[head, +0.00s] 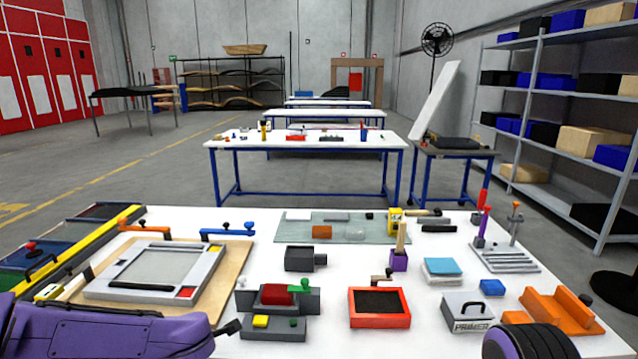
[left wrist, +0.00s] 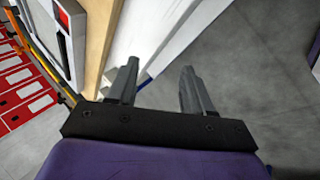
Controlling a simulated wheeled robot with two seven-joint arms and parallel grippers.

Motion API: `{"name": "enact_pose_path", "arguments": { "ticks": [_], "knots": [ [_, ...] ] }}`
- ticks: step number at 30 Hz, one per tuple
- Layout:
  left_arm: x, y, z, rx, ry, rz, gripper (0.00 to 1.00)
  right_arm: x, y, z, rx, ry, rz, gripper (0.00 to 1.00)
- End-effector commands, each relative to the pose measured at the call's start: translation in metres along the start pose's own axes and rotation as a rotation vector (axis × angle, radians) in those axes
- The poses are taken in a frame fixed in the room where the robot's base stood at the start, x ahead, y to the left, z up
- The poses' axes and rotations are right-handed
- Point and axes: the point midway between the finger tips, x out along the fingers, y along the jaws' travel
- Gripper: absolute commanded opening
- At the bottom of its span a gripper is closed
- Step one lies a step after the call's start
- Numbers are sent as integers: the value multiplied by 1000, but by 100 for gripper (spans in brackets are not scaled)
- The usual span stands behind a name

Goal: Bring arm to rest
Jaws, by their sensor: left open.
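My left arm, purple, comes in at the lower left of the head view, over the near left part of the white table (head: 350,262). A dark tip that may be part of my left gripper shows at its right end, too small to tell more. In the left wrist view my left gripper (left wrist: 157,88) has its two grey fingers apart with nothing between them. The white table edge (left wrist: 160,45) and grey floor lie beyond the fingers. A purple and black rounded part of my right arm shows at the lower right of the head view; my right gripper is not visible.
A grey frame on a wooden board (head: 236,262) lies near my left arm. A grey vise-like block with a red part (head: 276,297), a red tray (head: 379,307), a primer box (head: 467,312) and an orange bracket (head: 560,311) stand along the near side. Bare white tabletop lies between them.

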Motion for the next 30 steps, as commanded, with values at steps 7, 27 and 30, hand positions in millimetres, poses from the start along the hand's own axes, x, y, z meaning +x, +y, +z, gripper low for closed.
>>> {"name": "enact_pose_path", "arguments": {
  "ticks": [7, 27, 30],
  "knots": [
    [63, -202, -32, 801, -31, 62, 50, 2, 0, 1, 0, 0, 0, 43],
    [48, -375, -136, 1415, -154, -205, 50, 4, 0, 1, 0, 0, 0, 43],
    [48, -375, -136, 1414, -153, -204, 50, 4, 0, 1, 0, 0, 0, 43]
  ]
}}
